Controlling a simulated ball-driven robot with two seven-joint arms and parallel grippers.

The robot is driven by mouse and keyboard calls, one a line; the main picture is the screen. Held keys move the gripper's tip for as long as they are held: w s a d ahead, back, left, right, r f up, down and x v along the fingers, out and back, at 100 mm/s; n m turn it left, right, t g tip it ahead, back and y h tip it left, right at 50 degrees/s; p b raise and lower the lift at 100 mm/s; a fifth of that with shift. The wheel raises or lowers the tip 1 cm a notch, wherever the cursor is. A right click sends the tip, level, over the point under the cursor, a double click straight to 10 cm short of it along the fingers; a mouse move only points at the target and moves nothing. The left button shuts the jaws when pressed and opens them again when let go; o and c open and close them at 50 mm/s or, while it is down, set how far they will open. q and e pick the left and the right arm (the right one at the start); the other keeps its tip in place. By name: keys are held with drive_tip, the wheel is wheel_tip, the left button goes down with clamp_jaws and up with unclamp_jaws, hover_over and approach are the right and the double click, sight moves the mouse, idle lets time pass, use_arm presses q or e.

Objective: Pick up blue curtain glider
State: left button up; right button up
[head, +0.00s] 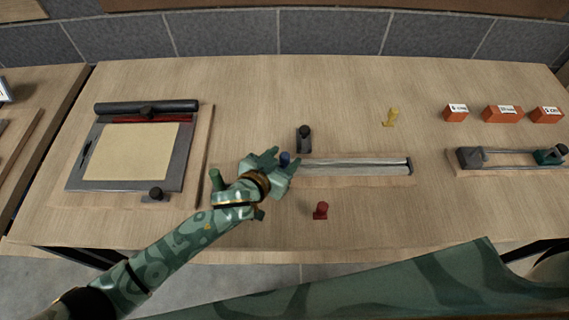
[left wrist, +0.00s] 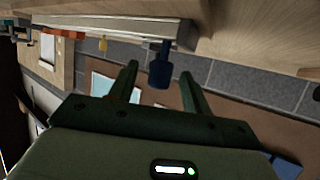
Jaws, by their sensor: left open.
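The blue curtain glider (head: 285,160) is at the left end of a pale metal curtain track (head: 350,167) on a wooden base. My left gripper (head: 284,157) is open around it, with one finger on each side. In the left wrist view the dark blue glider (left wrist: 160,72) stands between the two open fingertips (left wrist: 160,66), with gaps visible on both sides. The track (left wrist: 120,28) shows just beyond it. I cannot tell whether the glider is still seated on the track. My right gripper is not in view.
A red glider (head: 321,210) stands in front of the track and a yellow one (head: 391,117) behind it. A dark grey block (head: 304,139) stands close behind my gripper. Orange boxes (head: 502,114) and a clamp fixture (head: 510,157) are right; a framed board (head: 130,150) is left.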

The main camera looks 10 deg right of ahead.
sight(289, 155)
use_arm(q)
drive_tip(key=x, duration=0.3)
drive_tip(key=shift+d+f+b, duration=0.1)
drive_tip(key=shift+f+b, duration=0.1)
drive_tip(key=shift+b, duration=0.2)
drive_tip(key=shift+r, duration=0.1)
clamp_jaws()
